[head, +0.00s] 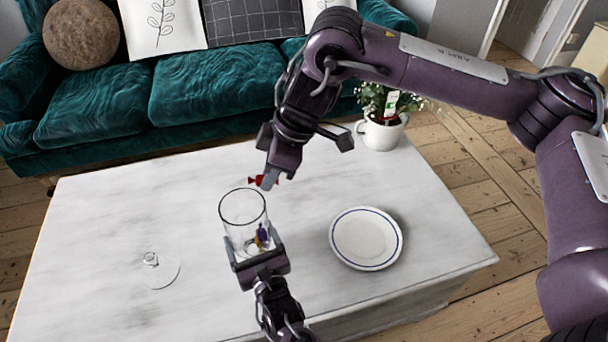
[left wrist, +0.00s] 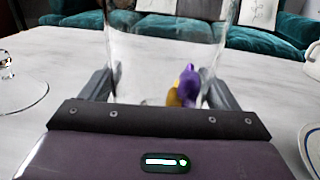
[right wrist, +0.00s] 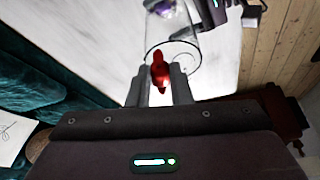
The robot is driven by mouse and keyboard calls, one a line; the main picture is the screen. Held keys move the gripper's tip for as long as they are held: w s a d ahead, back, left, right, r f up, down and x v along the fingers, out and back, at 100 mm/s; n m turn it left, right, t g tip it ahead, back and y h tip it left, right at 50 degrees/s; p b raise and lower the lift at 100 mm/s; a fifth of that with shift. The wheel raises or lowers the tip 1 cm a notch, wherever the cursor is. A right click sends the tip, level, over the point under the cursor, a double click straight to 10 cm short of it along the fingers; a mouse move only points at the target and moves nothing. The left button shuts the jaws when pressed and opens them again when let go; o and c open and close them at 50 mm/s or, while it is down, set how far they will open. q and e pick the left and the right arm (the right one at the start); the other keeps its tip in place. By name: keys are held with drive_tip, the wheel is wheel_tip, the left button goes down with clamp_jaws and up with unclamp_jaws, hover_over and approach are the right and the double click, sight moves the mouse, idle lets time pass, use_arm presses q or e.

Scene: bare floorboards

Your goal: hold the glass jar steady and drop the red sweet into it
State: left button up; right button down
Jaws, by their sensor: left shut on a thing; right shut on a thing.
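The clear glass jar (head: 243,212) stands upright on the white table, with a purple and a yellow sweet (head: 262,236) at its bottom. My left gripper (head: 258,252) is shut around the jar's lower part; its fingers flank the glass jar (left wrist: 160,60) in the left wrist view. My right gripper (head: 268,176) is shut on the red sweet (head: 257,181) and holds it above the jar, near the far right side of its rim. In the right wrist view the red sweet (right wrist: 160,72) sits between the fingertips, overlapping the near rim of the jar.
A glass lid (head: 158,268) with a knob lies on the table (head: 120,215) at left. A white plate (head: 366,238) with a blue rim is at right. A potted plant in a white pot (head: 382,132) stands at the back right. A green sofa (head: 200,90) is behind.

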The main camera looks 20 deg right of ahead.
sight(258, 188)
drive_tip(key=a+n, duration=0.1)
drive_tip(key=a+r+n+g, duration=0.1)
drive_tip(key=a+n, duration=0.1)
drive_tip(key=shift+r, duration=0.2)
wheel_tip(258, 188, down, 6)
drive_tip(key=shift+r, duration=0.1)
idle(0.4)
drive_tip(key=c, duration=1.2)
unclamp_jaws()
drive_tip(key=shift+c, duration=0.2)
drive_tip(key=v, duration=1.2)
drive_tip(key=shift+w, duration=0.2)
